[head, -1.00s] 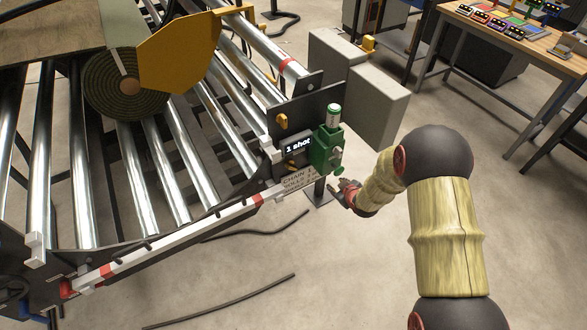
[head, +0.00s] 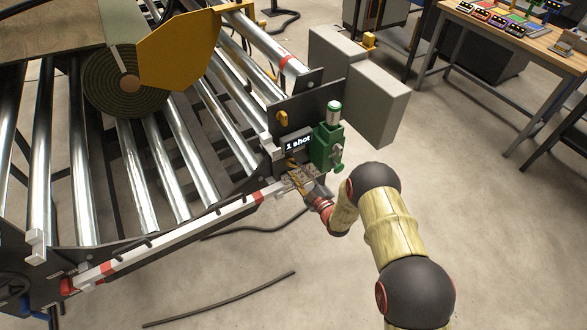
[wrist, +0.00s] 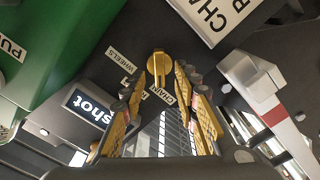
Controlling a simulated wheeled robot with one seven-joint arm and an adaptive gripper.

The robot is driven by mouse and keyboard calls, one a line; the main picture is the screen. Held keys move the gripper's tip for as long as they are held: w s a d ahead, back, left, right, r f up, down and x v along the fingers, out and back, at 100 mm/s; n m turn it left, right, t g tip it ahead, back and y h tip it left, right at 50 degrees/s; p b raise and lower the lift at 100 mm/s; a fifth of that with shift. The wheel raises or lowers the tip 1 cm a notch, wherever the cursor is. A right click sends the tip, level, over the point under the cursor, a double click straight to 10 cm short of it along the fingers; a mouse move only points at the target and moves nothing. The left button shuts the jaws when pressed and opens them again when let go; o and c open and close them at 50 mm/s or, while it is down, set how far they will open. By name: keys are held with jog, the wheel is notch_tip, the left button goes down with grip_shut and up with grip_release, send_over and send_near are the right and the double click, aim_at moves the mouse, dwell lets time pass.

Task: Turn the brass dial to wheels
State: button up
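The brass dial (wrist: 159,66) is on a dark panel at the upper middle of the wrist view. Its bar runs roughly up and down in the picture, between a WHEELS label (wrist: 118,60) on the left and a CHAIN label (wrist: 163,96) below right. Another small label beside it is partly hidden. My gripper (wrist: 160,79) is open, its yellow padded fingertips one on each side of the dial's lower end; I cannot tell whether they touch it. In the head view my gripper (head: 300,181) is at the panel below the "1 shot" display (head: 298,143).
A green pump unit (head: 326,148) stands just right of the display. A white and red rail (head: 180,225) runs along the roller bed's near edge. Grey boxes (head: 375,105) stand behind. The floor at front is open apart from a dark cable (head: 220,300).

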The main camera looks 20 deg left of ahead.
aim_at(293, 167)
jog(key=shift+b+x, duration=0.3)
jog(key=shift+x, duration=1.45)
jog(key=shift+c, duration=0.4)
grip_shut()
